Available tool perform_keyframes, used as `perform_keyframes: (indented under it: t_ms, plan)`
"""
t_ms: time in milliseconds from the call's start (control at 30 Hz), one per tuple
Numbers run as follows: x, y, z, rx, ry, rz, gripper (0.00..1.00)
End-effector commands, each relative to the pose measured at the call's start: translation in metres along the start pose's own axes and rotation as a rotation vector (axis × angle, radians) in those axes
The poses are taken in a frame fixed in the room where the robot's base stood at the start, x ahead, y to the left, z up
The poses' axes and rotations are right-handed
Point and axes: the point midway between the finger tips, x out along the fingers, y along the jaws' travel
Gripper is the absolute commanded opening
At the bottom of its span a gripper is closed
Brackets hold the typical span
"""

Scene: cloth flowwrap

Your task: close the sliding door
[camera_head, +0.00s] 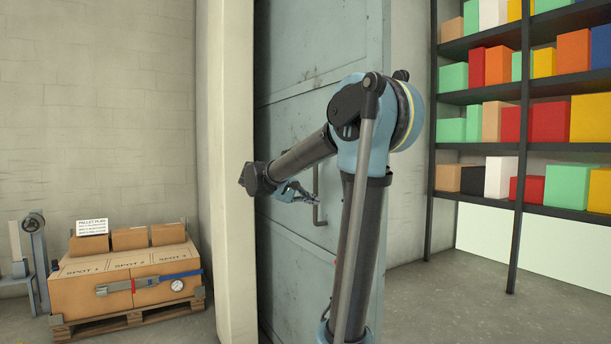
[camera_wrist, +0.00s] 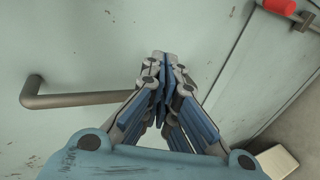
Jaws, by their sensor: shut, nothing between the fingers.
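The sliding door (camera_head: 300,110) is a tall, grey-blue, scuffed metal panel. It stands in the middle of the head view, right of a pale post, and fills much of the wrist view (camera_wrist: 75,40). Its dark bar handle (camera_head: 317,205) is beside my gripper (camera_head: 308,198). In the wrist view the handle (camera_wrist: 80,99) comes in from the left and its right part is hidden behind my fingers (camera_wrist: 164,60). The fingers are shut, with nothing between them, close to the door face. I cannot tell whether they touch the handle.
A pale post (camera_head: 228,170) borders the door on the left. Boxes on a pallet (camera_head: 130,322) stand at left. A dark shelf rack (camera_head: 480,145) with coloured boxes stands at right, with clear floor (camera_head: 450,310) before it. A red-ended part (camera_wrist: 279,6) shows past the door edge.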

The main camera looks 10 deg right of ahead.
Motion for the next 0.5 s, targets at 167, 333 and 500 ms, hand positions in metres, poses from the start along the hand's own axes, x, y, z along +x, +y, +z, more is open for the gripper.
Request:
perform_keyframes:
  t_ms: [167, 333, 500]
  plan:
    - [-0.025, 0.036, -0.071, -0.026, 0.029, 0.183, 0.00]
    - [-0.048, 0.057, -0.118, -0.037, 0.050, 0.317, 0.00]
    - [-0.062, 0.066, -0.141, -0.039, 0.060, 0.385, 0.00]
